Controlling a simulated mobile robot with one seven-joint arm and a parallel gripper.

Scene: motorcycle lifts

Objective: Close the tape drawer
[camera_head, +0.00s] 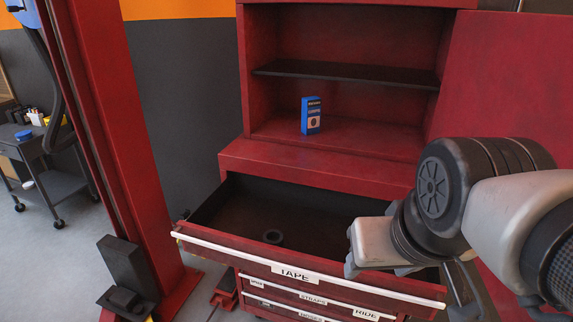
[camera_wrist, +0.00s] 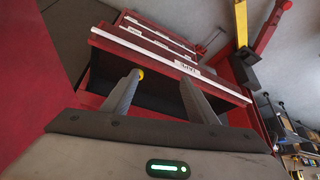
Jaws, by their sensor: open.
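The tape drawer is the top drawer of a red cabinet and stands pulled out; its red front with a pale edge strip bears the label TAPE (camera_head: 293,273). In the wrist view the drawer's pale edge strip (camera_wrist: 135,58) runs slantwise beyond my gripper (camera_wrist: 160,76).
Below are closed drawers, one labelled STRAPS (camera_head: 312,299). A blue box (camera_head: 311,115) stands on the cabinet's lower shelf above. A red lift post (camera_head: 125,130) rises left of the drawer. A dark cart (camera_head: 45,160) stands far left, with bare floor around it.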

